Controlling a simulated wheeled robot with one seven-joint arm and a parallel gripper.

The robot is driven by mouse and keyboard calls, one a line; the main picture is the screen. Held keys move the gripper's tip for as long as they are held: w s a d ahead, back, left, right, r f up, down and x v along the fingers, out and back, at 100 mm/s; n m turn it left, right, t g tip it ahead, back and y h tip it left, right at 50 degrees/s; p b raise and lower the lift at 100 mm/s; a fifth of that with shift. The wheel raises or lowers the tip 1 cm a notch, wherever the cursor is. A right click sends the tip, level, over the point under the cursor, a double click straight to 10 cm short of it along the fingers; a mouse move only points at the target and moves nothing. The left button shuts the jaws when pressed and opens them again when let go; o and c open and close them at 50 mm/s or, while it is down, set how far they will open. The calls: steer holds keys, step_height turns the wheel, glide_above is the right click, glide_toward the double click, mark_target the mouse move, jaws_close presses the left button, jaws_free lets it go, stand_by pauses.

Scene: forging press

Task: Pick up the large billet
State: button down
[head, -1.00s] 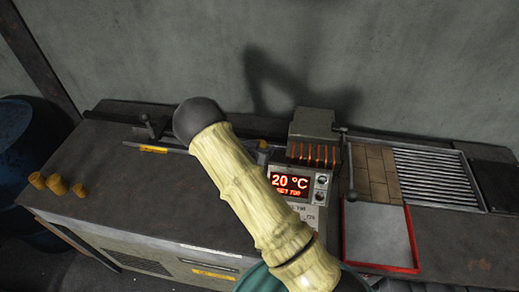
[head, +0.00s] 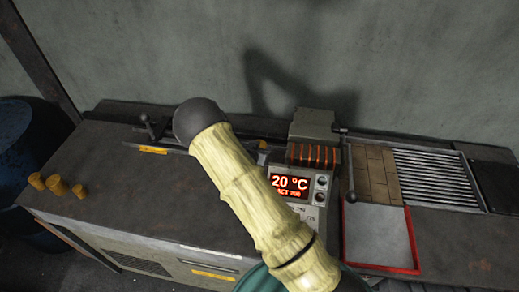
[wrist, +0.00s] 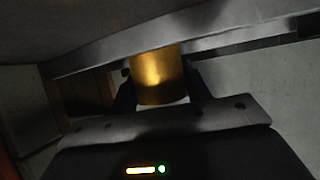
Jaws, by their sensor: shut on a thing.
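In the wrist view a golden, smooth cylindrical billet (wrist: 158,72) stands between the two dark fingers of my gripper (wrist: 160,88), which is shut on it. Its far end meets a grey bar-like edge in the picture; I cannot tell whether they touch. In the head view my pale arm link crosses the middle and hides my gripper and the held billet. Three golden cylinders rest on the left of the dark bench: one at the far left (head: 37,181), one in the middle (head: 57,185) and a smaller one at the right (head: 80,191).
A heater unit (head: 313,155) with a red display (head: 291,186) reading 20 °C stands right of my arm. Farther right are brown bricks (head: 372,172), a slatted rack (head: 435,178) and a red-rimmed tray (head: 416,268). The bench's left middle (head: 135,180) is clear.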

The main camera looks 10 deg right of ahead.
steer(key=shift+r, duration=0.2)
step_height(320, 180, up, 10)
steer(key=shift+f+b, duration=0.1)
steer(key=shift+b, duration=0.7)
